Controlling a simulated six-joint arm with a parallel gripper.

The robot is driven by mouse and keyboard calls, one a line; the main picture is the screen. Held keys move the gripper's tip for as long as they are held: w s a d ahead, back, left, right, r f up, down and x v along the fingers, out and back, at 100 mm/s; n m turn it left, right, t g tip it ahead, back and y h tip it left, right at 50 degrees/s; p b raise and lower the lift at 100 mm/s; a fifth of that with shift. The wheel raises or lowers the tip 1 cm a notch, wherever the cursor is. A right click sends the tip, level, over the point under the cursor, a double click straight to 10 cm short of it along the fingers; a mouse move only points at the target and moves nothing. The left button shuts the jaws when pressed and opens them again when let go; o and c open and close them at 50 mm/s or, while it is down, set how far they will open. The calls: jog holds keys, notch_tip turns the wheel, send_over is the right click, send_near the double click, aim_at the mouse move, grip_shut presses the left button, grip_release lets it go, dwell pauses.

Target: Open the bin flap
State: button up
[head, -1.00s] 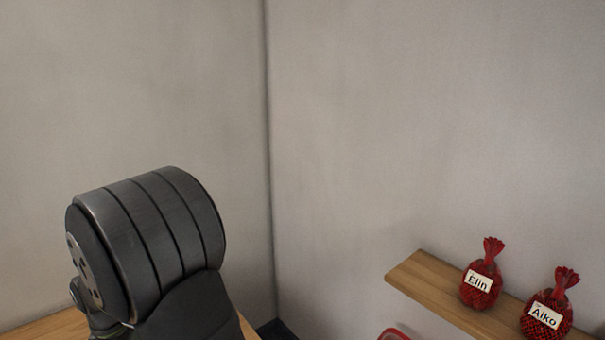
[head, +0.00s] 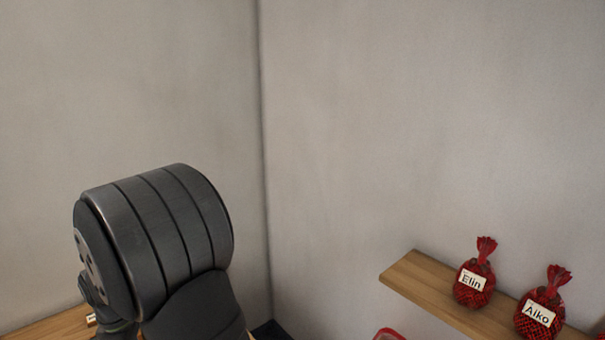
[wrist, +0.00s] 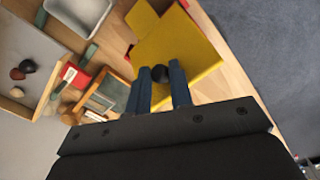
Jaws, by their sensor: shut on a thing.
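The bin flap (wrist: 198,48) is a yellow panel in the upper middle of the wrist view. A dark round knob (wrist: 160,74) sits at its near side. My gripper (wrist: 161,76) has one blue-grey finger on each side of the knob and is shut on it. Red parts (wrist: 116,46) and a smaller yellow piece (wrist: 141,18) show beside the flap; how they join it I cannot tell. The head view shows neither the flap nor my gripper.
In the wrist view, a grey tray (wrist: 40,45) with dark round things, a pale container (wrist: 75,20), a red box (wrist: 70,83) and a wood-framed box (wrist: 106,92) crowd the left. In the head view, a shelf (head: 410,280) carries red net bags labelled Elin (head: 475,292) and Aiko (head: 540,323).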

jog(key=shift+w+r, duration=0.1)
jog(key=shift+w, duration=0.05)
jog(key=shift+w+d, duration=0.8)
jog(key=o, duration=0.8)
jog(key=shift+c, duration=0.2)
notch_tip(320, 180, up, 7)
jog(key=shift+s, duration=0.1)
notch_tip(320, 180, down, 7)
dwell(0.5)
jog(key=shift+r, duration=0.15)
dwell(0.7)
